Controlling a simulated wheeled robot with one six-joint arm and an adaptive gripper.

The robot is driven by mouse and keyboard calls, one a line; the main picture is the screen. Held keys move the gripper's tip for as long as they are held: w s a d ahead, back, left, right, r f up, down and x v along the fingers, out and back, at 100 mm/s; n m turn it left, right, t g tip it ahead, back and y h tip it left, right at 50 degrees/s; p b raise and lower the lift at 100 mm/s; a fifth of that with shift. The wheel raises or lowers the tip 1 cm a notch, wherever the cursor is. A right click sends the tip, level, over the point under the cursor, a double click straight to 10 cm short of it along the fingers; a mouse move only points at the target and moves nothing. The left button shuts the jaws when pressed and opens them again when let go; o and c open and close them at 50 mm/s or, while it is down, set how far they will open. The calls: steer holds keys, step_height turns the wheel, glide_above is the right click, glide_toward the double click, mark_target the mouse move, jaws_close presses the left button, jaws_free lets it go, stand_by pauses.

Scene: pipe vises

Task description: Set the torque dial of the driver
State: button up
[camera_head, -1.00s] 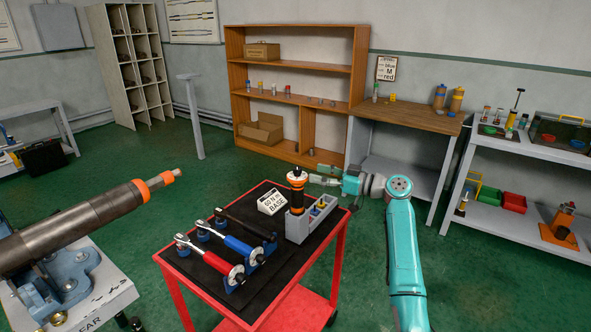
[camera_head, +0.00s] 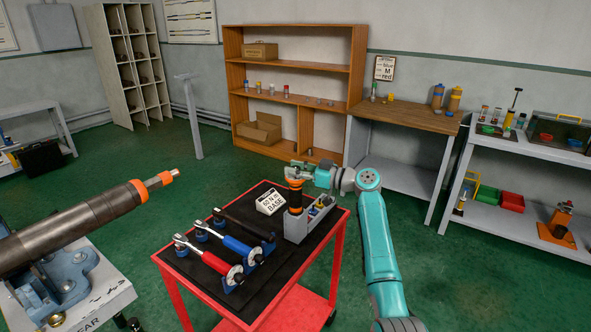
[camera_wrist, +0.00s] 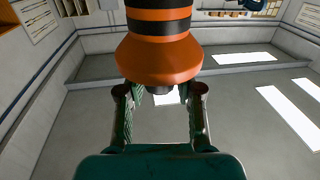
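The driver (camera_head: 295,196) stands upright in the grey holder (camera_head: 297,232) on the red cart, a black body with orange bands. Its flared orange collar (camera_wrist: 158,58) fills the upper middle of the wrist view, with a small dark end piece (camera_wrist: 160,90) beyond it. My gripper (camera_head: 298,170) is at the driver's top in the head view and partly covers it. In the wrist view my gripper's (camera_wrist: 160,96) two fingers stand apart, one on each side of the dark end piece, with gaps showing. No dial marks are readable.
Red- and blue-handled torque wrenches (camera_head: 217,264) and a dark one lie on the cart's black mat (camera_head: 195,281), left of the holder. A large pipe (camera_head: 75,225) in a vise is at the left. A small sign (camera_head: 384,68) hangs above the wooden bench (camera_head: 415,116).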

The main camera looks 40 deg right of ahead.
jaws_close()
